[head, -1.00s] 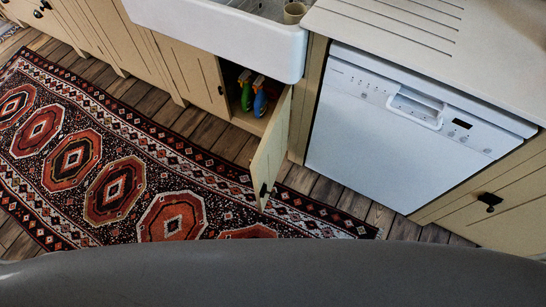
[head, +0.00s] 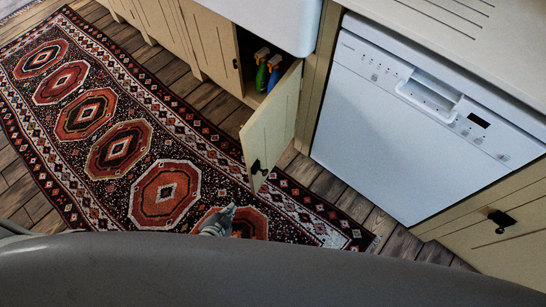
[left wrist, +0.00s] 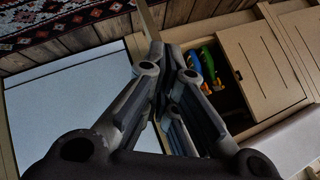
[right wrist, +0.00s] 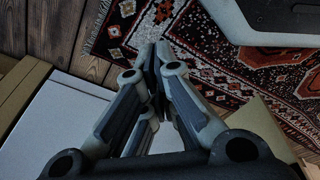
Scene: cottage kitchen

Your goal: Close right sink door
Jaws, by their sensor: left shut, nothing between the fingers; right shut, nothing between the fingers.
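The right sink door (head: 272,120) is a beige panel with a black knob. It stands wide open below the white sink (head: 285,22), swung out over the rug. My left gripper (head: 228,212) shows at the lower middle of the head view, in front of the door's knob side and apart from it. In the left wrist view its fingers (left wrist: 157,57) are shut and empty, with the open cabinet beyond. My right gripper (right wrist: 152,52) is shut and empty in the right wrist view, above floor and rug. It is not seen in the head view.
A white dishwasher (head: 420,120) stands right of the open cabinet. Spray bottles (head: 268,72) stand inside the cabinet. The left sink door (head: 212,50) is closed. A patterned rug (head: 165,195) covers the floor in front; the floor there is clear.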

